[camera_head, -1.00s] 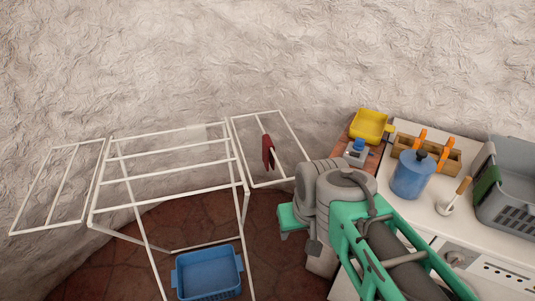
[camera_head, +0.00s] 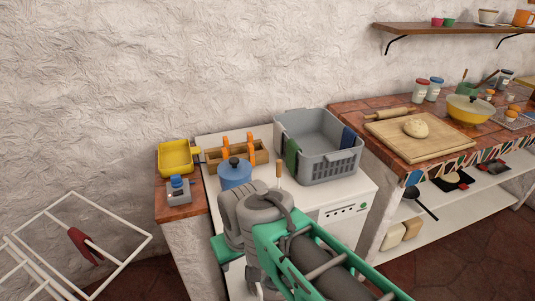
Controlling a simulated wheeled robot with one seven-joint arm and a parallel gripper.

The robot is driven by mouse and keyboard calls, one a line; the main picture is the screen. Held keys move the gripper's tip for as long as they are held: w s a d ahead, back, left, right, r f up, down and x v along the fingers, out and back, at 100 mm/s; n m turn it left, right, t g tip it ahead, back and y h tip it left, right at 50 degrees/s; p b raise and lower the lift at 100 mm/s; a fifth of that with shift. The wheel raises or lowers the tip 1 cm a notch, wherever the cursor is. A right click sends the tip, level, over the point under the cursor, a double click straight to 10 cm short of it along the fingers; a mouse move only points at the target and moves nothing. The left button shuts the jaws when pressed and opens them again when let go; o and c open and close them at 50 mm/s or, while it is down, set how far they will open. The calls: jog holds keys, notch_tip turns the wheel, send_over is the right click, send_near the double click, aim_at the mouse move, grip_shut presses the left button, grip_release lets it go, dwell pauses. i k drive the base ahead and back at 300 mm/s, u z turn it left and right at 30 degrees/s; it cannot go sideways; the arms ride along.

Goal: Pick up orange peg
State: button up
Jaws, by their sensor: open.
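Narrow orange pieces that look like pegs stand at a wooden box on the white counter, behind the blue pot. One orange peg (camera_head: 225,141) is at the box's left part and another (camera_head: 251,144) is at its right part. The wooden box (camera_head: 238,156) is partly hidden by the pot. I cannot tell whether the pegs are clipped on its edge or stand inside. My grey and green arm reaches across the front of the counter, but my gripper is out of the picture.
The blue pot (camera_head: 235,174) stands before the box. A grey basket (camera_head: 328,165) with cloths is to the right, a yellow tray (camera_head: 177,156) to the left. A white drying rack (camera_head: 122,262) holds a red cloth (camera_head: 84,246). A board with dough (camera_head: 416,140) is farther right.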

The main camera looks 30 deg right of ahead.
aim_at(224, 152)
jog(key=u, duration=3.2)
jog(key=k, duration=1.7)
jog(key=z, duration=0.95)
jog(key=i, duration=1.7)
